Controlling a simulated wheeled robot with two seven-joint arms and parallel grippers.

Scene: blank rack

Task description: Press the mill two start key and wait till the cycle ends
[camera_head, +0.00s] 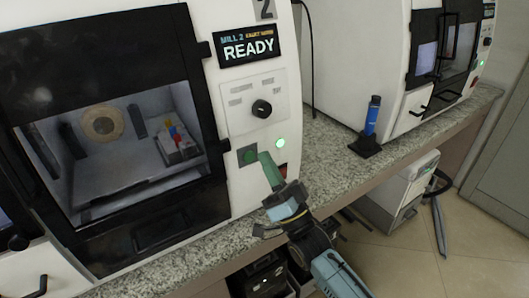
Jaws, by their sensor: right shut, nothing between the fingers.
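The mill two (240,100) is a white machine with a black-framed window at the left. Its display (248,47) reads "MILL 2" and "READY". The green start key (248,155) sits on a dark plate low on the panel, below a black knob (262,109). A green light (280,142) glows to its right. My right gripper (266,160) is shut and empty, with its green fingertips just right of the key, at or very near the panel. I cannot tell whether they touch the key. My left gripper is not in view.
The granite counter (335,165) runs under the machines. A blue bottle-like tool on a black stand (371,120) stands on it to the right. A second white machine (385,50) is behind. Floor at the lower right (450,255) is partly clear, near a grey-white unit (400,190).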

